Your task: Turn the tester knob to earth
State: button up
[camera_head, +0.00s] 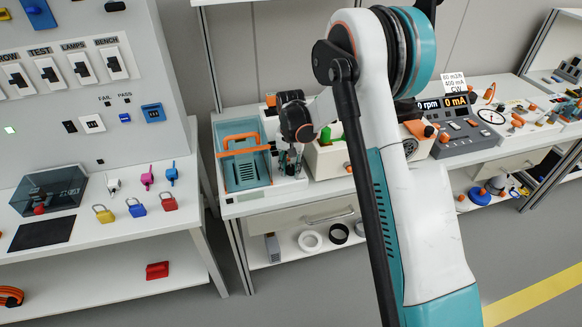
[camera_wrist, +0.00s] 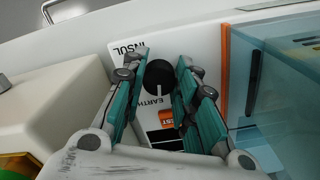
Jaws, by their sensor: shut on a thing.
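The black round tester knob (camera_wrist: 159,75) sits on a white tester panel (camera_wrist: 205,50) in the wrist view. The word EARTH is printed beside it on the near side, and INSUL at its upper left. A thin light mark shows on the knob's EARTH side. My gripper (camera_wrist: 163,65) has its teal fingers on either side of the knob and is shut on it. An orange test button (camera_wrist: 167,117) lies below the knob, partly between the fingers. In the head view my gripper (camera_head: 290,165) points down at the tester; the knob is hidden there.
A clear teal box with an orange handle (camera_head: 243,160) stands directly left of the tester. A beige case (camera_head: 328,160) stands to its right. A grey console with displays (camera_head: 465,135) is farther right.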

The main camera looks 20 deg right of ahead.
aim_at(290, 168)
jog(key=shift+m, duration=0.4)
jog(key=o, duration=1)
jog(key=shift+o, duration=0.2)
notch_tip(290, 168, up, 12)
dwell(0.4)
